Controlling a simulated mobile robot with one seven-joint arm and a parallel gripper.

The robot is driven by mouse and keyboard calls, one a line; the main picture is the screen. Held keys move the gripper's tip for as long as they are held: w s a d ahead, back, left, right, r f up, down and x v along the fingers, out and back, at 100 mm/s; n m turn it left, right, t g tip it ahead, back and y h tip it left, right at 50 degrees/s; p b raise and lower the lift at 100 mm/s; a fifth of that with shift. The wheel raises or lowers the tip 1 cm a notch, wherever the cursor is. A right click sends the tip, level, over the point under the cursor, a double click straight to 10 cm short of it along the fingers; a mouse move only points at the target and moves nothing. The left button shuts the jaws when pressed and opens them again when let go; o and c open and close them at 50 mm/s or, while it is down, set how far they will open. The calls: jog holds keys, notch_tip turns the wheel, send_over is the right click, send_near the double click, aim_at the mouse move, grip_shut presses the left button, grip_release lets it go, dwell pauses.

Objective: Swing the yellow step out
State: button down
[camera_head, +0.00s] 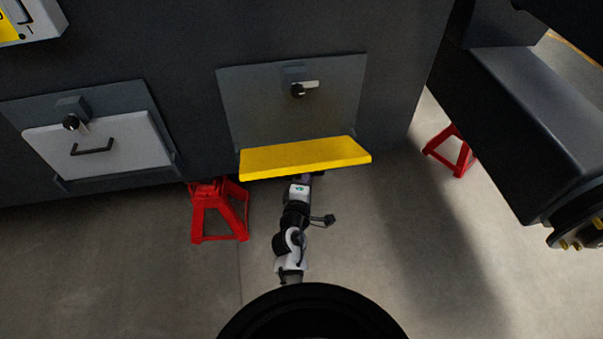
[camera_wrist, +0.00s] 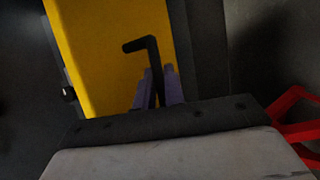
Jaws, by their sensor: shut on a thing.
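The yellow step (camera_head: 304,157) sticks out from the lower edge of a grey panel on the dark chassis in the head view. Its yellow face (camera_wrist: 105,50) fills the upper left of the wrist view. A dark bent handle (camera_wrist: 153,62) stands in front of that face. My gripper (camera_wrist: 158,88) has its two purple fingers shut around the handle's lower part. In the head view my gripper is mostly hidden under the step, with my arm reaching up from below.
A grey panel with a latch (camera_head: 304,88) is above the step. A white hatch (camera_head: 98,145) with a handle is at left. Red stands (camera_head: 218,212) and (camera_head: 452,150) are under the chassis. A dark beam (camera_head: 525,110) is at right. The floor in front is clear.

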dwell(0.4)
jog(key=c, duration=1.8)
grip_release()
jog(key=shift+w, duration=0.1)
